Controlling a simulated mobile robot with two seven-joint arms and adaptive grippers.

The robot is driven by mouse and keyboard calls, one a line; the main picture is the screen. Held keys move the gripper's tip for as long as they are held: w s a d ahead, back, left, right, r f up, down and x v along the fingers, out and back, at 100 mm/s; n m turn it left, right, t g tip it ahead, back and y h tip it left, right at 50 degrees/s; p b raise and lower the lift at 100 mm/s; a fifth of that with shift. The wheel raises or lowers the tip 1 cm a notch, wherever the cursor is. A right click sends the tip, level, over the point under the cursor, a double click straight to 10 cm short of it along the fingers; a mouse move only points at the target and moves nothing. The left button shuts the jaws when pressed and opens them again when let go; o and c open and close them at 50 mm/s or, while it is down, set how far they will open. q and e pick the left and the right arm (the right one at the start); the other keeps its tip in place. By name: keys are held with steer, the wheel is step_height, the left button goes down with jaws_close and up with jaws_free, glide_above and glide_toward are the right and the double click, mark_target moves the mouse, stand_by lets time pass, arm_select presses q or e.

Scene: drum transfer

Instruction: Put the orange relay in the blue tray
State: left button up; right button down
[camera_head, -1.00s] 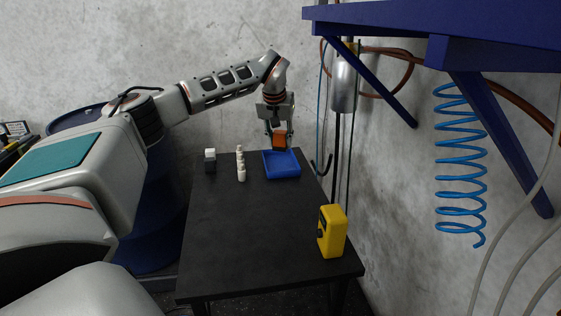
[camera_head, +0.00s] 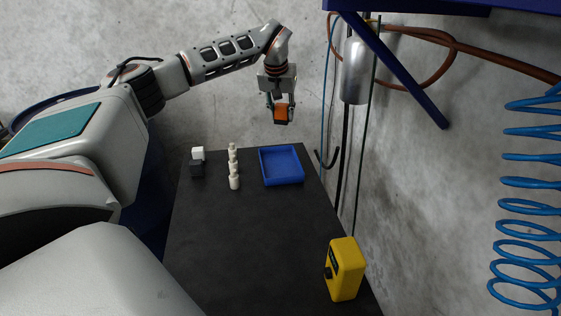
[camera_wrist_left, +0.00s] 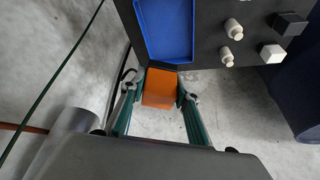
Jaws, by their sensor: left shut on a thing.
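The orange relay (camera_head: 281,115) is held between the fingers of my left gripper (camera_head: 279,108), which is shut on it. In the left wrist view the relay (camera_wrist_left: 160,88) sits between the two green fingers of the gripper (camera_wrist_left: 160,95). The blue tray (camera_head: 282,181) lies empty at the far right of the dark table. In the head view the relay is above and beyond the tray's far edge. In the left wrist view the tray (camera_wrist_left: 168,58) lies just past the relay, at the table edge. My right gripper is not in view.
On the dark table (camera_head: 245,245), several cream pegs (camera_head: 234,182) stand left of the tray. A black block and a white block (camera_head: 198,153) are farther left. A yellow device (camera_head: 345,270) stands near the right edge. Hoses and a metal cylinder (camera_head: 355,72) hang beyond the right edge.

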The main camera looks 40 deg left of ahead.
arm_select(q)
steer(key=shift+w+a, duration=0.15)
steer(key=shift+w, duration=0.05)
steer(key=shift+f, duration=0.3)
steer(key=b, duration=0.2)
glide_toward(283, 169)
steer(key=shift+w+a+f, duration=0.1)
steer(key=shift+w+a, duration=0.5)
steer(key=shift+w, duration=0.15)
steer(key=shift+f, duration=2.65)
steer(key=shift+r, duration=0.1)
steer(key=o, duration=1.1)
